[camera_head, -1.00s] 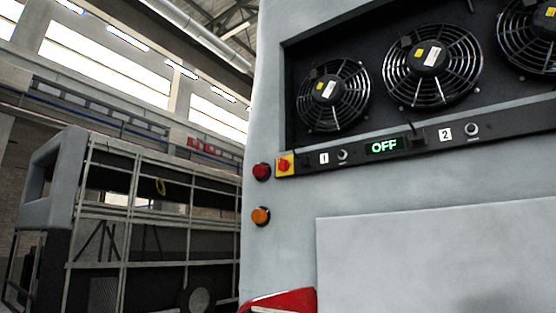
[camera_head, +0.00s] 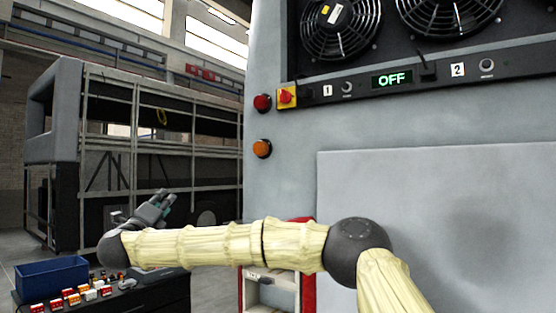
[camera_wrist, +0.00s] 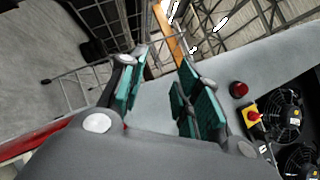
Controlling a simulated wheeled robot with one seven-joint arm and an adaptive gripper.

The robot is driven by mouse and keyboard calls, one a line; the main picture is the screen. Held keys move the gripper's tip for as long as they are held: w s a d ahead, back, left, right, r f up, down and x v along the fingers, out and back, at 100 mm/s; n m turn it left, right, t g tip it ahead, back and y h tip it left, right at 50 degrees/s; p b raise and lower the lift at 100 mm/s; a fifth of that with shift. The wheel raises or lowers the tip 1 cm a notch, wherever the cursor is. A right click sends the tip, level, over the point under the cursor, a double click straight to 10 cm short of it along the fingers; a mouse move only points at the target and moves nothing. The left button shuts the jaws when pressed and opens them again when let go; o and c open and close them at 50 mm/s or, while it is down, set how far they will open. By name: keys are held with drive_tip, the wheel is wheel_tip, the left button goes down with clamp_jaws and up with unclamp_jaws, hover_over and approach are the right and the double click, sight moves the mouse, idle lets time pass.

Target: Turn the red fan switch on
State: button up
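The red fan switch (camera_head: 286,96) is a red knob on a yellow plate at the left end of the black control strip below the fans. The green display (camera_head: 392,79) on the strip reads OFF. My gripper (camera_head: 160,200) is at the left, lower than the switch and well apart from it, at the end of my outstretched arm. In the wrist view my gripper (camera_wrist: 160,85) shows its two teal-padded fingers spread with nothing between them. The red switch also shows there at the right (camera_wrist: 253,117), beyond the right finger.
A red lamp (camera_head: 262,102) and an orange lamp (camera_head: 262,149) stick out left of the switch. A blue bin (camera_head: 52,278) and several small coloured parts stand on a dark surface at lower left. A coach frame (camera_head: 150,150) stands behind. Open air lies before the panel.

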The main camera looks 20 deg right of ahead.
drive_tip(key=s+d+r+m+g+h, duration=0.1)
drive_tip(key=d+r+m+g+h, duration=0.1)
drive_tip(key=d+r+m, duration=0.35)
drive_tip(key=s+d+r+m+g+h+p, duration=0.1)
drive_tip(key=d+r+m+h, duration=0.15)
drive_tip(key=r, duration=0.65)
drive_tip(key=s+d+r+m+g+h, duration=0.25)
drive_tip(key=d+r, duration=0.25)
drive_tip(key=r, duration=0.3)
drive_tip(key=m+g+p, duration=0.2)
drive_tip(key=m+g, duration=0.2)
drive_tip(key=m, duration=0.4)
approach(281, 94)
drive_tip(key=p+x, duration=0.5)
drive_tip(key=x, duration=0.2)
drive_tip(key=shift+w+d+r, duration=0.15)
drive_tip(key=shift+w+d, duration=0.05)
drive_tip(key=shift+w+d+f, duration=0.2)
drive_tip(key=shift+w+d, duration=0.2)
drive_tip(key=shift+d, duration=0.2)
clamp_jaws()
